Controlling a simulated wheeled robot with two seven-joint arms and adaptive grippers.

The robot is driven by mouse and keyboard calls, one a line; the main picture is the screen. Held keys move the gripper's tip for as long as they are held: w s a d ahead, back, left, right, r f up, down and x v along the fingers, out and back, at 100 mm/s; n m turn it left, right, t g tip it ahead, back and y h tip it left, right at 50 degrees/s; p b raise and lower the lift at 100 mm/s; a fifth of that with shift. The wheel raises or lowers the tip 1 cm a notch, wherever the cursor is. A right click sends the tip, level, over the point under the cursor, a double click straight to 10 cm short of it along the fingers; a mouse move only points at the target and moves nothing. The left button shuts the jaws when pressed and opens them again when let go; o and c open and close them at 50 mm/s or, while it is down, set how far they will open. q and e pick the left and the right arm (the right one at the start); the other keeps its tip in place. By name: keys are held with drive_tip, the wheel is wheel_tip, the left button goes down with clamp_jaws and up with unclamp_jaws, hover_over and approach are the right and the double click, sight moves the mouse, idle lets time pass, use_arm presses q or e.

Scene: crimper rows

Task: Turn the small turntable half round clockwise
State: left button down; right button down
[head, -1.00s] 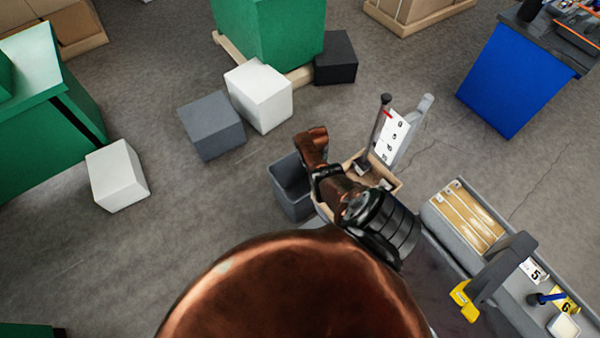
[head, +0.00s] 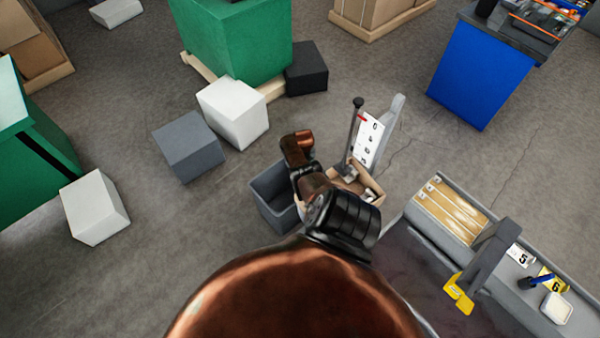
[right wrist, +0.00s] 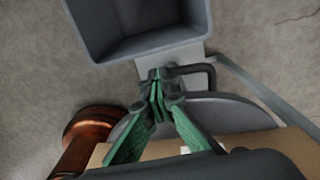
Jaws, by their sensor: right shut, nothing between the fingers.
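In the right wrist view the turntable shows as a grey round disc (right wrist: 243,112), partly covered by a cardboard box (right wrist: 285,147) on or over it. A dark bent handle (right wrist: 205,69) stands beside the disc's far edge. My right gripper (right wrist: 156,80), with green fingers, is shut and empty. Its fingertips are at the near end of the handle; I cannot tell whether they touch it. In the head view the open cardboard box (head: 374,183) shows behind my arm. The turntable and the right fingertips are hidden there. My left gripper is not in view.
A grey bin (head: 263,200) stands left of the box; it also shows in the right wrist view (right wrist: 100,45). A numbered white board (head: 368,138) and a dark post (head: 353,130) rise behind the box. A bench with a tray (head: 450,212) is at right.

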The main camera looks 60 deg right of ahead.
drive_tip(key=c, duration=2.7)
unclamp_jaws()
drive_tip(key=shift+s+f, duration=0.35)
drive_tip(key=shift+s, duration=0.2)
drive_tip(key=shift+c, duration=0.2)
drive_tip(key=o, duration=1.1)
drive_tip(key=shift+f, duration=0.25)
drive_tip(key=o, duration=0.9)
drive_tip(key=shift+w+d+r, duration=0.25)
drive_tip(key=shift+w, duration=0.05)
drive_tip(key=shift+c, duration=0.2)
drive_tip(key=shift+r, duration=0.1)
drive_tip(key=shift+w+r, duration=0.2)
drive_tip(key=shift+r, duration=0.65)
wheel_tip(320, 180, up, 10)
drive_tip(key=shift+s, duration=0.2)
